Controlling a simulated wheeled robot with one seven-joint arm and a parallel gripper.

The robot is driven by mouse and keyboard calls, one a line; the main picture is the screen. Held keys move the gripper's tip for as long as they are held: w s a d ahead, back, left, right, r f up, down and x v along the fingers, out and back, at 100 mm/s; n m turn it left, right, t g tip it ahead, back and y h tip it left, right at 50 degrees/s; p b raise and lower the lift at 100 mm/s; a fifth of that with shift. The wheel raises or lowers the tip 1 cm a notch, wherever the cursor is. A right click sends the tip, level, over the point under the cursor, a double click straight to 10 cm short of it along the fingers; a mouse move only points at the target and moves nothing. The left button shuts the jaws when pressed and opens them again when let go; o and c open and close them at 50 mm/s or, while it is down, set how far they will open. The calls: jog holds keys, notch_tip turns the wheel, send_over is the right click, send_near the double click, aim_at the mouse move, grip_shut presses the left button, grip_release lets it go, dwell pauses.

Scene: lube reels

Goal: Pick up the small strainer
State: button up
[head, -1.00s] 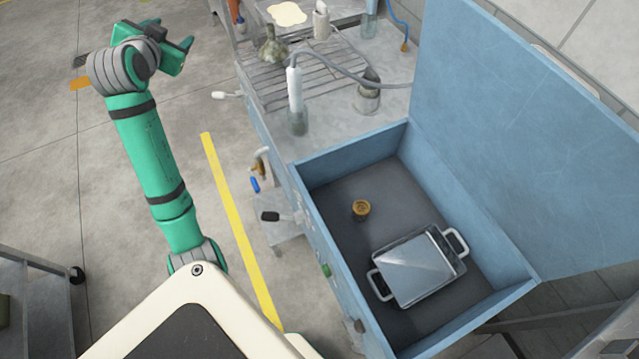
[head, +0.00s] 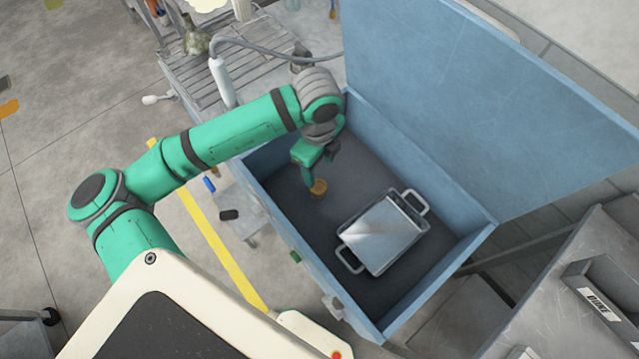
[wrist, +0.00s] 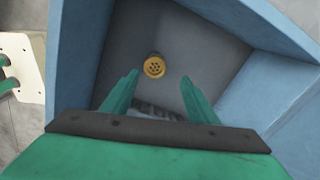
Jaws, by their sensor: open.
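The small strainer (head: 318,188) is a small round brass-yellow piece on the dark floor of the blue open box. In the wrist view the small strainer (wrist: 154,67) shows dark holes in its top and lies just beyond the fingertips, between their lines. My gripper (head: 316,172) is inside the box, pointing down above the strainer. In the wrist view my gripper (wrist: 158,78) has its two green fingers spread wide with nothing between them. In the head view a finger partly covers the strainer. I cannot tell the exact height gap.
A silver metal tray with two handles (head: 383,236) lies in the box to the right of the strainer. The blue box's walls (head: 275,228) surround the gripper, and its raised lid (head: 470,100) stands behind. A hose and wire rack (head: 190,90) lie beyond on the bench.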

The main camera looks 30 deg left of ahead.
aim_at(319, 185)
jog(key=f, duration=0.4)
jog(key=shift+s+d+f, duration=0.2)
jog(key=shift+s+f, duration=0.15)
jog(key=shift+f, duration=0.05)
jog(key=shift+w+d+f, duration=0.1)
jog(key=shift+d+f, duration=0.1)
jog(key=shift+f, duration=0.35)
jog(key=shift+s+a+f, duration=0.1)
jog(key=shift+a+f, duration=0.1)
jog(key=shift+f, duration=1.1)
jog(key=shift+s+a+f, duration=0.1)
jog(key=shift+a+f, duration=0.1)
jog(key=shift+f, duration=1.1)
jog(key=shift+c, duration=0.6)
jog(key=shift+w, duration=0.1)
jog(key=c, duration=1)
jog(key=shift+w+d, duration=0.1)
jog(key=shift+w, duration=0.05)
